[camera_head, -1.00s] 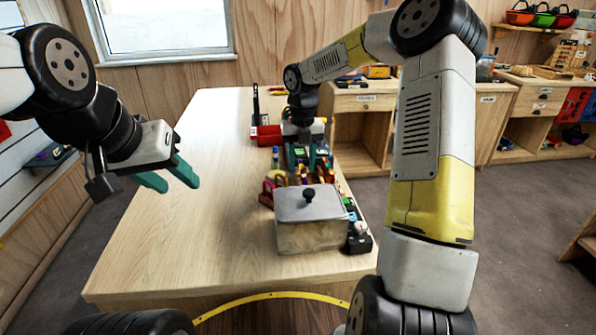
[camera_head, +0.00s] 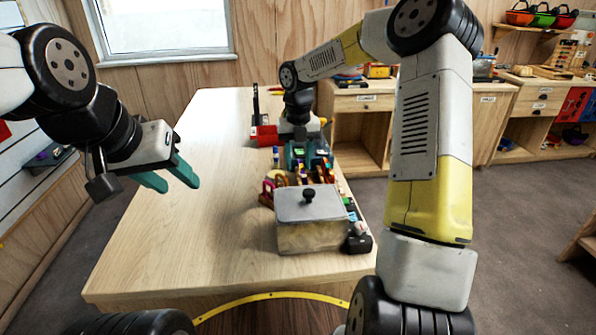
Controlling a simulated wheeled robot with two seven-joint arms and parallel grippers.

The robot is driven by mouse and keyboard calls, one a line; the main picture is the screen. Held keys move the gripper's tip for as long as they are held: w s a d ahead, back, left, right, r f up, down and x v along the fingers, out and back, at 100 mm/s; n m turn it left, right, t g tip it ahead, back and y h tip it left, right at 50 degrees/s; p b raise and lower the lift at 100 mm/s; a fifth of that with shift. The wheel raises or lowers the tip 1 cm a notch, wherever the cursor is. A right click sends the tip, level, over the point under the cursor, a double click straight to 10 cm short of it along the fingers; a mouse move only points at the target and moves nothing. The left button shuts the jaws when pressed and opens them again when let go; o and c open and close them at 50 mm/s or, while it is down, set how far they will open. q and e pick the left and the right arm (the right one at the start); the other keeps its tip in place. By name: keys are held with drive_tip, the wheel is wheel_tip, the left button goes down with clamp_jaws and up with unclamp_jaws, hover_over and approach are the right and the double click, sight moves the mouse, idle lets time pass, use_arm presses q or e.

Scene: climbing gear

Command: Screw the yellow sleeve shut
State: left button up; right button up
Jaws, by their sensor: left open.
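My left gripper (camera_head: 172,178) is open and empty, held above the left part of the table (camera_head: 180,230). My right gripper (camera_head: 307,158) points down at a row of small coloured gear (camera_head: 283,183) along the table's right side. Its teal fingers are low among or just above these pieces. What lies between them is too small and partly hidden, so I cannot tell if it holds something. The gear includes red, pink and orange loop shapes that look like carabiners. I cannot pick out the yellow sleeve.
A lidded box (camera_head: 310,232) with a dark knob stands in front of the gear. A small black item (camera_head: 357,240) sits at its right by the table edge. A red bin (camera_head: 264,135) is farther back. The table's left half is clear.

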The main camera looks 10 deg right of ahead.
drive_tip(key=shift+a, duration=0.25)
drive_tip(key=shift+f, duration=0.15)
drive_tip(key=shift+f, duration=1.25)
drive_tip(key=shift+d, duration=0.75)
